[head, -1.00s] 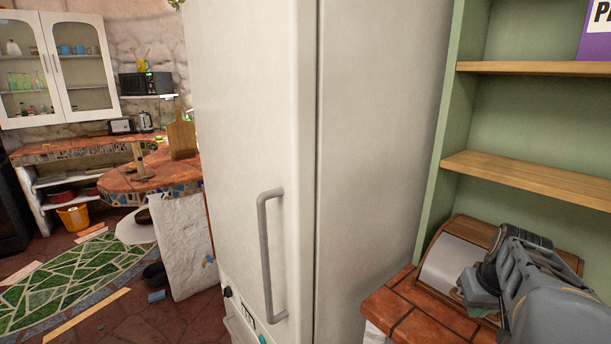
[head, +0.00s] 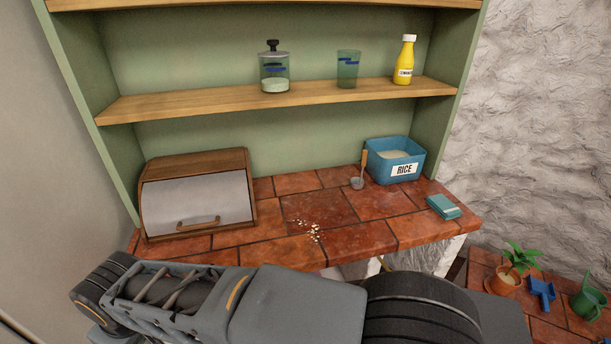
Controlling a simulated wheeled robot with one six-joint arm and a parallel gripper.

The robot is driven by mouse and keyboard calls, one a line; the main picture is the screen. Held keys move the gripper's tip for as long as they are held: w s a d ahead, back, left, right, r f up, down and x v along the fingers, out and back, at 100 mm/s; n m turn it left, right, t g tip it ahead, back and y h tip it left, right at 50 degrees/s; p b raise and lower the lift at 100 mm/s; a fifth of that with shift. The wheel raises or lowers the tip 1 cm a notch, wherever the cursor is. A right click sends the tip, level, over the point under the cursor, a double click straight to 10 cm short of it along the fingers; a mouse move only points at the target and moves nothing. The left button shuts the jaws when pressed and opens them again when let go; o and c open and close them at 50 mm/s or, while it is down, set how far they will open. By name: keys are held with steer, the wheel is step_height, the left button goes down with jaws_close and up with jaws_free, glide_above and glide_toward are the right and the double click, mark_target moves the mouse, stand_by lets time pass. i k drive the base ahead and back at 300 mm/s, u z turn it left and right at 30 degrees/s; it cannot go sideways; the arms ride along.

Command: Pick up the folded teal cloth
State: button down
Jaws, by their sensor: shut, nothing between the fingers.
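The folded teal cloth (head: 444,207) lies flat on the red tiled counter (head: 362,240), near its right front corner. It is right of and in front of the blue rice bin. Nothing touches it from above. My arm stretches across the bottom of the head view, in front of the counter and pointing left, well away from the cloth. My gripper's fingers do not show.
A bread box (head: 197,195) stands at the counter's left. The rice bin (head: 395,160) and a scoop (head: 358,181) are at the back right. Crumbs (head: 313,231) lie mid-counter. A shelf (head: 200,99) overhangs. A potted plant (head: 510,272) stands lower right.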

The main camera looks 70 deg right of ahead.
mark_target(446, 208)
steer(key=z, duration=3.75)
